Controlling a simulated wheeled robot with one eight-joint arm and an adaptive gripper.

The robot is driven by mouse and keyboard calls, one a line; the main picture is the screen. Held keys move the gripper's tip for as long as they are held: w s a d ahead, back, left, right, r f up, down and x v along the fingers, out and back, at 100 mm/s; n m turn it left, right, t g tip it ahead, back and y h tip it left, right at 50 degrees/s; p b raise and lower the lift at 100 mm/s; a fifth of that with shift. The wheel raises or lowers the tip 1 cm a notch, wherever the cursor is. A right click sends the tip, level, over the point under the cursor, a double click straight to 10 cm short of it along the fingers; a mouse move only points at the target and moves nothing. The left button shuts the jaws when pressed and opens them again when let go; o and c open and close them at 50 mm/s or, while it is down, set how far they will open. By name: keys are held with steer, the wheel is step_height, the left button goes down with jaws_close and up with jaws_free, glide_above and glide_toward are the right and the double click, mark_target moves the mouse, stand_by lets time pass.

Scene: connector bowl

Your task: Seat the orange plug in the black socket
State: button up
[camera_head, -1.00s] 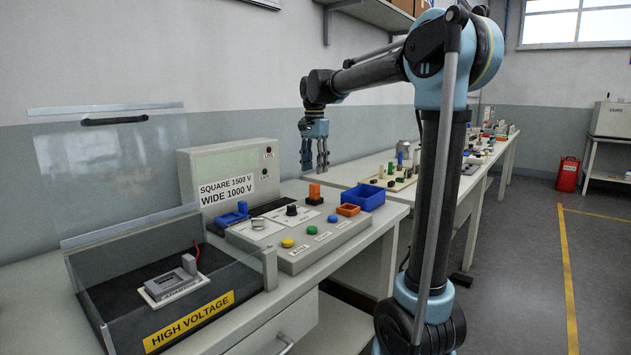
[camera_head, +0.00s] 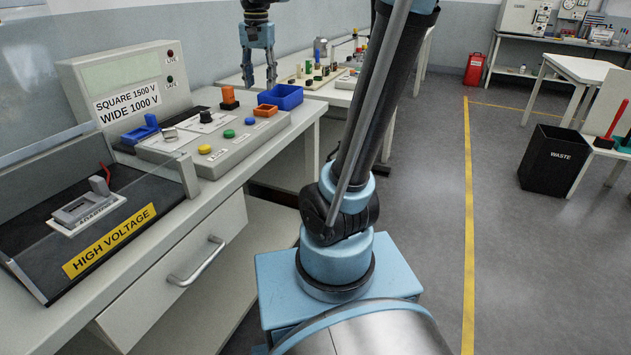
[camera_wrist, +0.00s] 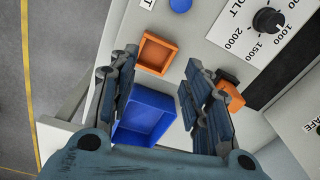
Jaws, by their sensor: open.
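An orange block (camera_head: 228,93), which looks like the orange plug, stands upright on a black base (camera_head: 229,105) at the back of the grey console. The black base may be the black socket; I cannot tell how deep the block sits in it. My gripper (camera_head: 260,84) is open and empty, pointing down, right of the block and near the blue bin in the picture. In the wrist view the orange block (camera_wrist: 229,92) lies just outside the right finger of my gripper (camera_wrist: 160,65), partly hidden by it.
A blue bin (camera_head: 282,91) and a small orange tray (camera_head: 265,111) stand at the console's right end. A black knob (camera_head: 206,117) and coloured buttons are left of them. A clear-walled high-voltage box (camera_head: 110,240) is at left.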

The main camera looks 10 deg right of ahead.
steer(key=s+d+f+n, duration=0.1)
steer(key=s+d+f, duration=0.3)
steer(key=s+f, duration=0.3)
steer(key=s+d+f+n+t, duration=0.1)
steer(key=s+d+f+n, duration=0.1)
steer(key=s+f, duration=0.5)
steer(key=s+d+f+n, duration=0.2)
steer(key=s+d+f, duration=0.3)
steer(key=s+f, duration=0.3)
step_height(320, 180, down, 2)
steer(key=shift+d+f+t, duration=0.1)
steer(key=shift+d+t, duration=0.2)
steer(key=shift+d, duration=0.05)
